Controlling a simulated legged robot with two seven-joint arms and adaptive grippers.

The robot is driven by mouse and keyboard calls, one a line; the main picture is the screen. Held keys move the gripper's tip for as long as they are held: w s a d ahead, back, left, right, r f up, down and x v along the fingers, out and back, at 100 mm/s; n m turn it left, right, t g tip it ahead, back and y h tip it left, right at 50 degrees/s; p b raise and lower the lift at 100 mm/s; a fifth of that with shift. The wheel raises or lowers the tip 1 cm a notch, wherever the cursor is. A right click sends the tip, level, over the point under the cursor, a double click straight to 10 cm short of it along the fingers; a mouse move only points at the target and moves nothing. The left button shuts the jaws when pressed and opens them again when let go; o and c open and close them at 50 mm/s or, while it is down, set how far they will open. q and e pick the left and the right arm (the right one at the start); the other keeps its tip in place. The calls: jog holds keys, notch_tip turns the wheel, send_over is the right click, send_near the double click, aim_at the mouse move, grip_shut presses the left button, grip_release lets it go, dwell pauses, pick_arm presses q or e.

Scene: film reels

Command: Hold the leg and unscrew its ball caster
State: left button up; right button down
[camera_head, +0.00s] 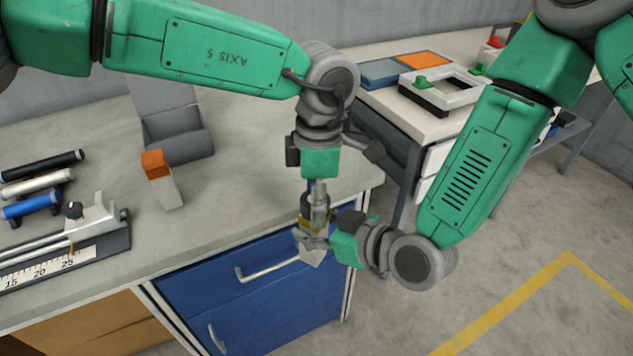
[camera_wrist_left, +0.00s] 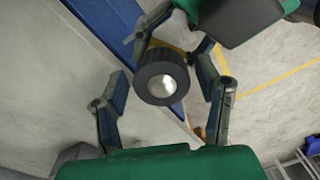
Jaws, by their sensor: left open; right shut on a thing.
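My right gripper (camera_head: 312,243) is shut on the leg, which it holds above the front edge of the bench near its corner. In the left wrist view the leg's end shows as a dark ribbed round collar with the shiny ball caster (camera_wrist_left: 162,85) in its middle, facing the camera. My left gripper (camera_head: 318,205) points down from above. Its two fingers stand open on either side of the collar, with gaps visible in the left wrist view. Most of the leg is hidden behind the collar and the grippers.
The grey bench top (camera_head: 240,205) has an orange-topped block (camera_head: 162,180), an open grey box (camera_head: 178,135), several cylinders and a ruler fixture (camera_head: 70,245) to the left. A blue drawer unit (camera_head: 265,300) is below. A second table (camera_head: 400,110) stands behind right.

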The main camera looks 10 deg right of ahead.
pick_arm(q)
jog(key=shift+f, duration=0.2)
jog(key=shift+c, duration=0.4)
jog(key=c, duration=1.1)
jog(key=shift+n, duration=0.7)
jog(key=shift+s+r, duration=0.1)
jog(key=shift+s, duration=0.05)
jog(key=shift+r, duration=0.15)
jog(key=shift+r, duration=1)
